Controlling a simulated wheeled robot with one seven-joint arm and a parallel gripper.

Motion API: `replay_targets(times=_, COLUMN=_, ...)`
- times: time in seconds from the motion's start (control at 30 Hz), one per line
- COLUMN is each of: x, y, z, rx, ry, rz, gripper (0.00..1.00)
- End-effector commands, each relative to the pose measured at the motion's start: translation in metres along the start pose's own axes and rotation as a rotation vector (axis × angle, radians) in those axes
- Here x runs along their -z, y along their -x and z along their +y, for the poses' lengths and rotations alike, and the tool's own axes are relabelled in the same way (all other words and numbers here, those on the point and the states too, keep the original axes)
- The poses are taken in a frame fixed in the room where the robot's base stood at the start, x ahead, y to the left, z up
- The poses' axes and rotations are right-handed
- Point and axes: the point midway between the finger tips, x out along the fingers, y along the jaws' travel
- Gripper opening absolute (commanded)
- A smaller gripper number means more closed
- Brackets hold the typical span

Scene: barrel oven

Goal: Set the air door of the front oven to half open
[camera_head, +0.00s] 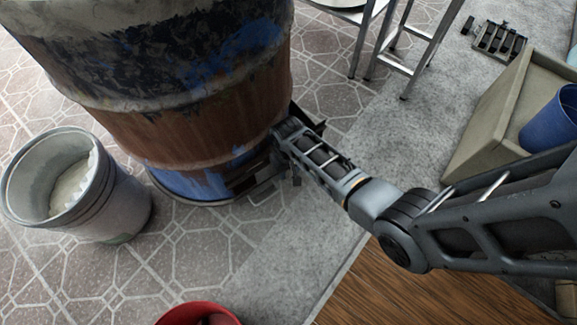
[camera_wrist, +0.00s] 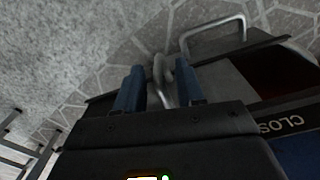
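The front oven is a rusty, blue-patched barrel (camera_head: 190,120) in the head view. Near its foot is a dark opening with the air door (camera_head: 245,180), partly hidden by my arm. In the wrist view, a dark plate (camera_wrist: 225,85) bears a bent metal bar handle (camera_wrist: 213,32), and a label reading "CLOS" (camera_wrist: 280,126) lies at the right. My gripper (camera_wrist: 160,80) has its two blue fingers apart, with a curved metal handle (camera_wrist: 163,78) between them. A gap shows on the left side of this handle; contact on the right is unclear. The fingertips are hidden in the head view.
A grey bucket (camera_head: 120,205) stands left of the barrel and a red one (camera_head: 197,314) at the bottom. A metal stand (camera_head: 415,50) is behind, and a beige crate (camera_head: 490,120) with a blue container (camera_head: 552,120) is right. Grey floor (camera_head: 300,250) before the barrel is clear.

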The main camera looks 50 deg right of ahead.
Motion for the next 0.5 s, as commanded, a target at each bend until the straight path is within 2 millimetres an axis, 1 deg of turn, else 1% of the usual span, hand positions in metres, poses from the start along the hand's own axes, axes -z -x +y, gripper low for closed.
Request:
replay_targets(times=0.03, x=0.0, y=0.013, z=0.0, rx=0.0, ry=0.0, rz=0.001, gripper=0.38)
replay_targets(times=0.23, x=0.0, y=0.046, z=0.0, rx=0.0, ry=0.0, rz=0.001, gripper=0.38)
replay_targets(times=0.37, x=0.0, y=0.059, z=0.0, rx=0.0, ry=0.0, rz=0.001, gripper=0.38)
replay_targets(times=0.5, x=-0.001, y=0.064, z=0.0, rx=0.0, ry=0.0, rz=-0.002, gripper=0.38)
